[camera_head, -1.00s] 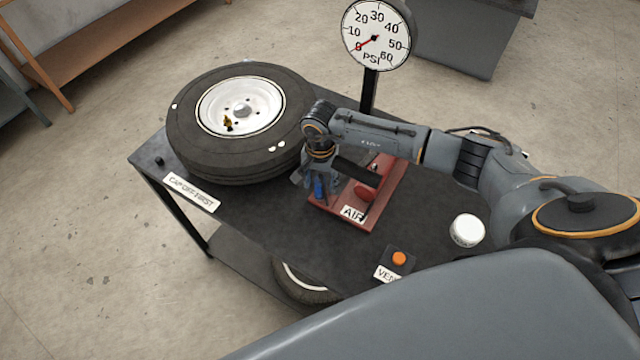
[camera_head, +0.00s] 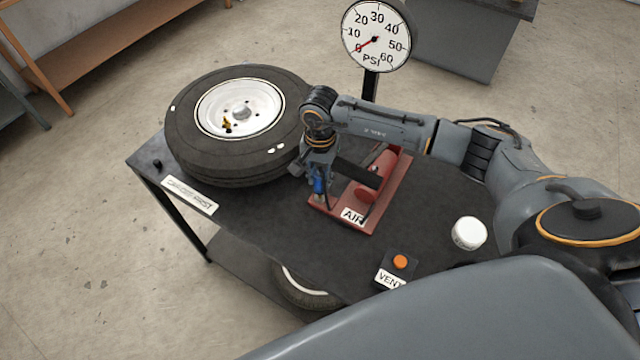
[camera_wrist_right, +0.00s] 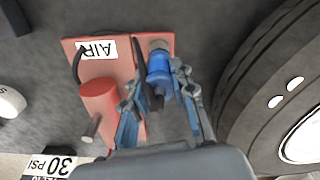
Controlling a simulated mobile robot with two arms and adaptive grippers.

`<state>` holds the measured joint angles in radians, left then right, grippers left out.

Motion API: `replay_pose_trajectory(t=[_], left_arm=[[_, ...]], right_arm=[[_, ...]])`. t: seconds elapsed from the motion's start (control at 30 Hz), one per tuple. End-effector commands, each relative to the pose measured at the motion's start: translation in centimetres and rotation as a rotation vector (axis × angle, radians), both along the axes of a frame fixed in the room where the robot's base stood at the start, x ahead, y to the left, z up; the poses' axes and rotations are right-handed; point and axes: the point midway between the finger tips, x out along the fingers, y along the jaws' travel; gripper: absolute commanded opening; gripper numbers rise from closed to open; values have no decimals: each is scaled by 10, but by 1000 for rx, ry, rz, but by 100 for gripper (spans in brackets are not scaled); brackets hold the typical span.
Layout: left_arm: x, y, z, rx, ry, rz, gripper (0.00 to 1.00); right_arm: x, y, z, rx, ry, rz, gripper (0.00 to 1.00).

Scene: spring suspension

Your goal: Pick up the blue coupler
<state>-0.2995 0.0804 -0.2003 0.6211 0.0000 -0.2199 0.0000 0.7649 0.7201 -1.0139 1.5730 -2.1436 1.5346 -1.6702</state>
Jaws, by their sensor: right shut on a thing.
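The blue coupler (camera_head: 319,185) stands at the near left corner of the red base plate (camera_head: 386,205) marked AIR. My right gripper (camera_head: 317,180) reaches down onto it from above and is shut on it. In the right wrist view the coupler (camera_wrist_right: 159,72) sits between the two fingers of the right gripper (camera_wrist_right: 163,85), with a grey round part at its far end over the plate. I cannot tell whether the coupler is clear of the plate. My left gripper is not in view.
A tyre (camera_head: 200,150) with a white rim lies close left of the gripper. A red cylinder (camera_head: 367,191) is on the plate. A pressure gauge (camera_head: 377,37) stands behind. A white round thing (camera_head: 468,232) and an orange button (camera_head: 400,261) are at the right.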

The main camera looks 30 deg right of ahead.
Motion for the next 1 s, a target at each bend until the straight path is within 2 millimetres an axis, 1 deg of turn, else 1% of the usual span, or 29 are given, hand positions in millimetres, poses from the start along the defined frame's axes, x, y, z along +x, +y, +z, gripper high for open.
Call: replay_pose_trajectory(t=[0.03,0.2,0.4,0.5,0.6,0.73,1.0], left_arm=[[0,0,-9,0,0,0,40],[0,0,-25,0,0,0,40],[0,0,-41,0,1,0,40],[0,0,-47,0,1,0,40],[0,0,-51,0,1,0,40],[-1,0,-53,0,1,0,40],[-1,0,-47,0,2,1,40]], right_arm=[[2,-1,8,-1,-8,0,0],[2,0,47,-1,-9,1,0],[1,0,94,-1,-8,1,0],[1,0,113,0,-7,0,0],[1,0,128,0,-6,0,0],[1,0,140,0,-4,-1,0],[1,0,164,-1,-4,-1,0]])
